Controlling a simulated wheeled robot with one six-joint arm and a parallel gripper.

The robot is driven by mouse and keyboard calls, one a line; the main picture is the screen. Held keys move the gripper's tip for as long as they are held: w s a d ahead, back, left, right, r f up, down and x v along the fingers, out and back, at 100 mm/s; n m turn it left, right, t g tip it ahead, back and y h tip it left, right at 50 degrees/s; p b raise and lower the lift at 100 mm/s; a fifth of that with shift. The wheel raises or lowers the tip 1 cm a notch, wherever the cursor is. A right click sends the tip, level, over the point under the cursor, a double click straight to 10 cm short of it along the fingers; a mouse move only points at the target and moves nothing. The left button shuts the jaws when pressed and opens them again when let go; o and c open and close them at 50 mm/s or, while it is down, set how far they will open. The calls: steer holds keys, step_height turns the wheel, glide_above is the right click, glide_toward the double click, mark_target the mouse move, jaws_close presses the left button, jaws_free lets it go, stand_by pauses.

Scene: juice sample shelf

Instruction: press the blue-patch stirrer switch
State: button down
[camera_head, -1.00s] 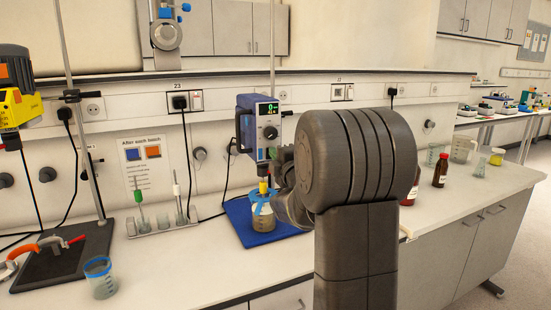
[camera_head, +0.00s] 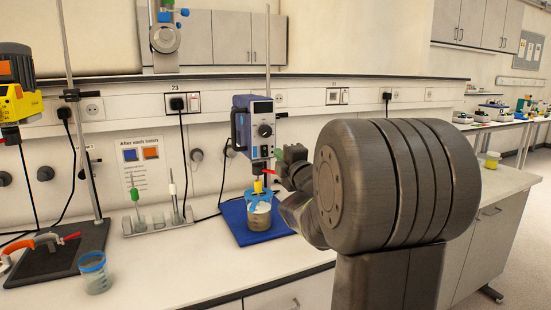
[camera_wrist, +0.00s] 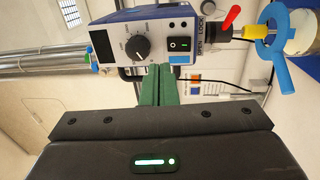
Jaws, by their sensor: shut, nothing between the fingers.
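The blue-cased stirrer (camera_head: 253,125) hangs on its stand over a jar on a blue base, and its panel also shows in the wrist view (camera_wrist: 120,42). The panel has a dark display (camera_wrist: 101,46), a black knob (camera_wrist: 137,47) and a rocker switch (camera_wrist: 179,44) with black and green halves. My gripper (camera_wrist: 160,70) is shut and empty, its green fingertips at the panel's lower edge, left of and below the switch in the wrist view. Whether they touch the panel I cannot tell. In the head view, my gripper (camera_head: 278,154) is beside the stirrer's lower right, partly hidden by my arm.
A red lever (camera_wrist: 230,17) and a blue clamp ring (camera_wrist: 283,58) lie right of the switch in the wrist view. A yellow stirrer (camera_head: 17,95), a beaker (camera_head: 95,273) and a probe rack (camera_head: 158,222) stand to the left.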

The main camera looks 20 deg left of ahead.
steer(key=v, duration=0.6)
steer(key=shift+r+b, duration=0.3)
steer(key=shift+r, duration=0.4)
steer(key=shift+w, duration=0.1)
